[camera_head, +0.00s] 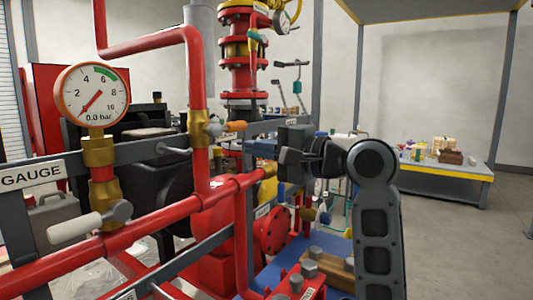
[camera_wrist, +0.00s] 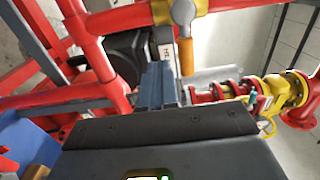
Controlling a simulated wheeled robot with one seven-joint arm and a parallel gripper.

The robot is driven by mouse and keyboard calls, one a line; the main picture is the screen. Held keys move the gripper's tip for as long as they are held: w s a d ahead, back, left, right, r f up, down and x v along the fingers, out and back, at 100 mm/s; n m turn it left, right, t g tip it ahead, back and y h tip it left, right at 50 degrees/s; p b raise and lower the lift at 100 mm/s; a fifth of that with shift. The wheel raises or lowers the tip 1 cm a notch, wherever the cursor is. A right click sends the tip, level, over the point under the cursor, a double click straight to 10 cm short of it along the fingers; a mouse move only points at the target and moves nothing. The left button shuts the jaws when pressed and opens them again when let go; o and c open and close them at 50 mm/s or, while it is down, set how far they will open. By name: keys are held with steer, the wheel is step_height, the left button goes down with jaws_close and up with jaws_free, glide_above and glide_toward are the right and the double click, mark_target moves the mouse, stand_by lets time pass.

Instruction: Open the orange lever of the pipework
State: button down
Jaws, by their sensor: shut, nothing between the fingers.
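The orange lever (camera_head: 236,126) sticks out to the right from a brass valve (camera_head: 198,128) on the vertical red pipe, crosswise to that pipe. In the wrist view the orange lever (camera_wrist: 186,58) hangs below the brass valve (camera_wrist: 182,12). My gripper (camera_head: 252,149) is shut and empty, to the right of and a little below the lever in the head view. In the wrist view my gripper's fingertips (camera_wrist: 159,68) are just left of the lever's free end. I cannot tell whether they touch it.
A round gauge (camera_head: 94,94) reads 0.0 bar. A white-handled lever (camera_head: 75,228) sits at lower left. Red pipes (camera_head: 150,222) and a grey rail (camera_head: 140,153) run close to the valve. A workbench (camera_head: 445,168) stands far right, with open floor before it.

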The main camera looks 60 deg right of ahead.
mark_target(240, 125)
steer(key=shift+w+d+r+b, duration=0.2)
steer(key=shift+w+r, duration=1)
steer(key=shift+w, duration=0.1)
steer(key=shift+w+d+r+b, duration=0.15)
steer(key=shift+w+d+r, duration=0.05)
steer(key=shift+w+r, duration=1.05)
steer(key=shift+a+r+p, duration=0.25)
steer(key=shift+r+p, duration=0.5)
steer(key=shift+p, duration=0.3)
steer(key=shift+a+r+p, duration=0.3)
steer(key=shift+r+p, duration=0.1)
steer(key=shift+r, duration=0.05)
steer(key=shift+a+r, duration=0.5)
steer(key=shift+r, duration=0.25)
steer(key=s, duration=0.9)
steer(key=shift+d, duration=0.15)
